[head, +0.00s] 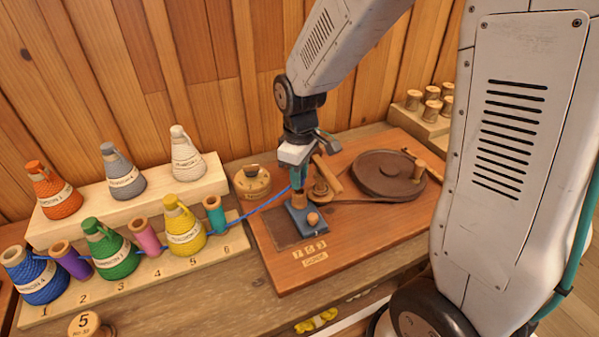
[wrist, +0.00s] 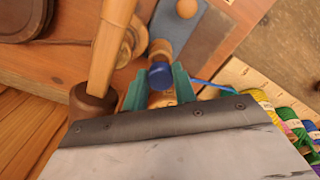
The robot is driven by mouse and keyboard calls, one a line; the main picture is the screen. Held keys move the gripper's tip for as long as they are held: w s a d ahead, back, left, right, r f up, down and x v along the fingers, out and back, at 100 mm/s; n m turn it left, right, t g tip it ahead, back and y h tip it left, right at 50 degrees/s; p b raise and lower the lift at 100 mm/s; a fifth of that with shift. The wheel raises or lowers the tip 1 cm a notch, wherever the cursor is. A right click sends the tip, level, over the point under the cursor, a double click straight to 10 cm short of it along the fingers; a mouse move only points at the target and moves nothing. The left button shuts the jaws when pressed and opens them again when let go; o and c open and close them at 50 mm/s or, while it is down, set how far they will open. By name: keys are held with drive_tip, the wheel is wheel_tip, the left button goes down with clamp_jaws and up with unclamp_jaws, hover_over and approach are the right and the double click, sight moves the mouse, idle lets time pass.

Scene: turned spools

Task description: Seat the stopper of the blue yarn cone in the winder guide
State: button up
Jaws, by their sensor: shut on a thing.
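The blue yarn cone (head: 40,283) stands at place 1 on the front wooden step, at the far left. Its blue yarn (head: 262,205) runs right across the step to my gripper (head: 298,184). My gripper has teal fingers and also shows in the wrist view (wrist: 161,86). It is shut on the stopper (wrist: 160,74), whose blue end shows between the fingertips. The winder guide (head: 301,222) is a blue plate with a wooden knob and a wooden post, directly below my gripper. Whether the stopper touches the post, I cannot tell.
A wooden winder board (head: 350,240) carries a dark turntable (head: 388,174) with a pale wooden arm, right of my gripper. A round wooden pot (head: 252,182) stands close on the left. Other cones and spools stand on the steps (head: 130,275). Wooden pegs (head: 431,108) stand at the back right.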

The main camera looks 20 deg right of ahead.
drive_tip(key=shift+s+d, duration=0.1)
drive_tip(key=shift+s, duration=0.05)
idle(0.5)
drive_tip(key=shift+f, duration=1)
drive_tip(key=o, duration=1.4)
drive_tip(key=shift+f, duration=0.15)
drive_tip(key=shift+r, duration=4.55)
drive_tip(key=s+d+r+m, duration=0.1)
drive_tip(key=s+r+m, duration=0.1)
drive_tip(key=s, duration=0.5)
drive_tip(key=s+d+r+m, duration=0.1)
drive_tip(key=s+r+m, duration=0.2)
drive_tip(key=s, duration=0.4)
drive_tip(key=s+d+r+m+t, duration=0.1)
drive_tip(key=s+r+m, duration=0.2)
drive_tip(key=s, duration=0.4)
drive_tip(key=shift+s+r, duration=0.35)
drive_tip(key=shift+r, duration=0.55)
